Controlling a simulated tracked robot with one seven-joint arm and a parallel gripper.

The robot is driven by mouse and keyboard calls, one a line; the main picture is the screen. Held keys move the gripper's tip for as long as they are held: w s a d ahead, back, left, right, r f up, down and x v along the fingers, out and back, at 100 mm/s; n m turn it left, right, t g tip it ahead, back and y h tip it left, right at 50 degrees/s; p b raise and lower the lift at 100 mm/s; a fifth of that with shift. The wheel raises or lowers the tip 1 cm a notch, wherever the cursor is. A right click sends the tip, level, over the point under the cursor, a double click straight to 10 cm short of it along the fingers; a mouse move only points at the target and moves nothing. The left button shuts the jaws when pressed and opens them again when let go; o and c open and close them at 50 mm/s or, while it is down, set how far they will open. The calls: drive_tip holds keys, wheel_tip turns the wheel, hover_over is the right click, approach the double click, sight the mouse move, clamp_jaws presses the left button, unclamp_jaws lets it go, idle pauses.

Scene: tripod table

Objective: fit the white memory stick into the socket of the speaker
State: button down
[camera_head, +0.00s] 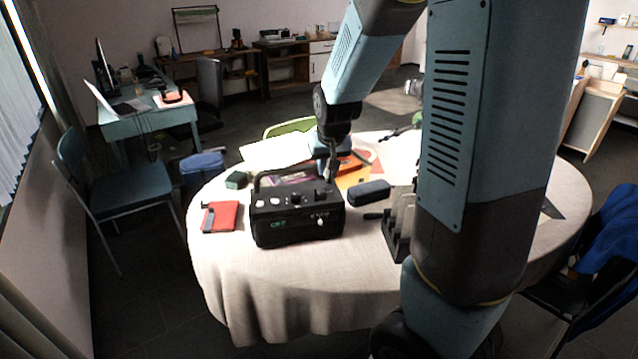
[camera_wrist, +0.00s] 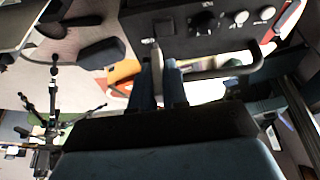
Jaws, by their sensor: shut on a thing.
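The speaker (camera_head: 297,228) is a black box with a carry handle, standing on the round table. In the wrist view its dark panel (camera_wrist: 185,40) with several knobs fills the top. My gripper (camera_wrist: 160,85) is shut on the white memory stick (camera_wrist: 157,57), which looks pale grey and sticks out between the fingers toward the panel. I cannot tell whether its tip touches the panel. In the head view my gripper (camera_head: 330,176) is at the speaker's rear right, over its top; the stick is not distinguishable there. I cannot make out the socket.
The handle (camera_wrist: 225,70) arches close beside my fingers. A dark case (camera_head: 369,192) and a grey rack (camera_head: 399,225) stand right of the speaker, a red notebook (camera_head: 220,217) left. Orange and white papers lie behind. The cloth-covered table (camera_head: 235,285) is bare in front.

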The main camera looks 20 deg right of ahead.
drive_tip(key=w+f, duration=0.2)
drive_tip(key=f, duration=0.1)
drive_tip(key=w+a+f, duration=0.1)
drive_tip(key=f, duration=0.1)
drive_tip(key=shift+w, duration=0.4)
drive_tip(key=shift+f, duration=1.3)
drive_tip(key=shift+f, duration=0.65)
